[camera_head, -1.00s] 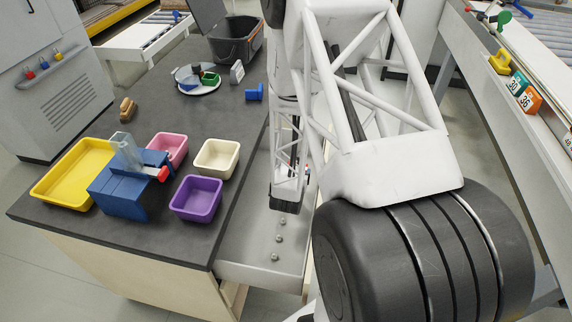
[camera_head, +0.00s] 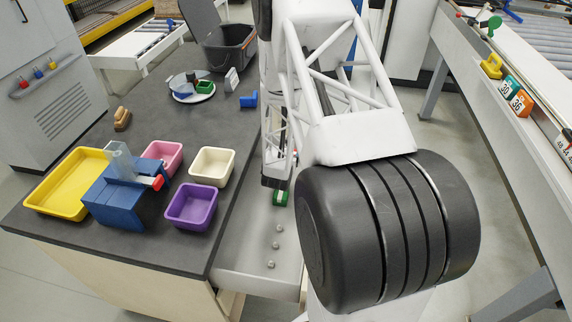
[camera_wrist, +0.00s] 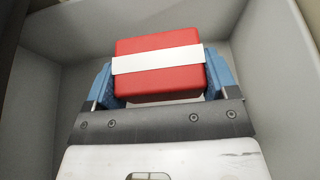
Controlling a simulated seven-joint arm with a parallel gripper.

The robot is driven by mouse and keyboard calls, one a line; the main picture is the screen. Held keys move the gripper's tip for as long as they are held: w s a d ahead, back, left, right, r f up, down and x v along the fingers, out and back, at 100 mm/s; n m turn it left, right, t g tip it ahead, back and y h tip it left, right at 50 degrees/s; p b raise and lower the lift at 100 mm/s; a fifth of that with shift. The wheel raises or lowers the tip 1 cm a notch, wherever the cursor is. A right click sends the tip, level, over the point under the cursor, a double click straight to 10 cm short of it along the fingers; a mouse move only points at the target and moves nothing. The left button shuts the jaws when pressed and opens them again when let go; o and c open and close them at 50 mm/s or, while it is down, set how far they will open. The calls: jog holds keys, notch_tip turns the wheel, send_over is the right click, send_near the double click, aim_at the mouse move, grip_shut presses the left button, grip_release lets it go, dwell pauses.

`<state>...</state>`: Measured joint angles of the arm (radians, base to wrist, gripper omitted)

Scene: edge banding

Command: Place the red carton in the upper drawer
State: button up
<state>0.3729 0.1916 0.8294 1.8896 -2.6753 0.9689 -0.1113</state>
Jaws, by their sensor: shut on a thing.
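The red carton (camera_wrist: 160,48) has a white band across it and shows in the wrist view. My gripper (camera_wrist: 158,80) is shut on it, one blue finger at each side. Carton and fingers are between the pale grey walls of an open drawer (camera_wrist: 285,75). I cannot tell whether the carton touches the drawer floor. In the head view the open drawer (camera_head: 250,258) extends right of the dark counter. My arm hides the carton and most of my gripper there.
Three small round grey pieces (camera_head: 275,245) lie in the drawer's near part, and a small green item (camera_head: 281,198) shows below my wrist. The counter (camera_head: 85,240) holds a yellow tray (camera_head: 65,185), a blue dispenser (camera_head: 115,205), a purple bin (camera_head: 192,207) and a cream bin (camera_head: 212,166).

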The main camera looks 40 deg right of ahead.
jog(key=shift+f, duration=1.75)
jog(key=shift+f, duration=0.6)
jog(key=o, duration=0.8)
jog(key=shift+o, duration=0.2)
jog(key=shift+r, duration=0.1)
jog(key=shift+r, duration=0.35)
jog(key=shift+s+a+r, duration=0.15)
jog(key=shift+r, duration=0.1)
jog(key=shift+v, duration=5.8)
